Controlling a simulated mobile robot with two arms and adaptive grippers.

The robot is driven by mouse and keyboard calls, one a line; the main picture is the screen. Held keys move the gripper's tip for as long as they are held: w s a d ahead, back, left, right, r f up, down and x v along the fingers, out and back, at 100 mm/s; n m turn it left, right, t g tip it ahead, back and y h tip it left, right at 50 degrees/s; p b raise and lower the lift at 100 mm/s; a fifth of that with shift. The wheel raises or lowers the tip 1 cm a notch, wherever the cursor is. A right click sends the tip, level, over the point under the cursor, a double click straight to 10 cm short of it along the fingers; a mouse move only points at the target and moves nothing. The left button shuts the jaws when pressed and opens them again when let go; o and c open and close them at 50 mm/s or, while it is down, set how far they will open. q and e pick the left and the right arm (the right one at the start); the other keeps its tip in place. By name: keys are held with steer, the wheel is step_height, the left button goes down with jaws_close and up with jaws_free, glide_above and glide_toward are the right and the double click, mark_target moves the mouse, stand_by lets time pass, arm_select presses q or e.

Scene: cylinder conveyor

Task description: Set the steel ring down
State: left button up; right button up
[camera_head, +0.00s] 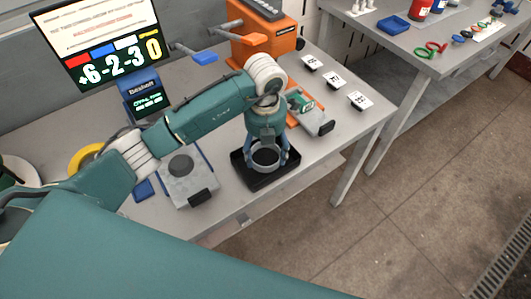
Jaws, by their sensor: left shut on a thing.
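The steel ring (265,167) is a short grey hoop in the middle of the view. It sits between the fingers of my left gripper (266,160), which points down and is shut on it. The ring is over a black square tray (240,174) near the front edge of the grey table (222,207). I cannot tell whether the ring touches the tray floor. My right gripper does not show.
A grey block with a dark disc (180,185) stands left of the tray. An orange fixture (309,112) and small white cards (335,80) lie to the right. An orange machine (262,38) and a monitor (100,35) stand behind. A second table (408,55) is at the right.

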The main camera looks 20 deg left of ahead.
arm_select(q)
steer(key=shift+f, duration=0.85)
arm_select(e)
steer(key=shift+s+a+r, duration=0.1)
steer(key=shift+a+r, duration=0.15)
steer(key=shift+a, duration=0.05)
arm_select(q)
steer(key=shift+f, duration=0.2)
steer(key=o, duration=1)
steer(key=shift+c, duration=0.2)
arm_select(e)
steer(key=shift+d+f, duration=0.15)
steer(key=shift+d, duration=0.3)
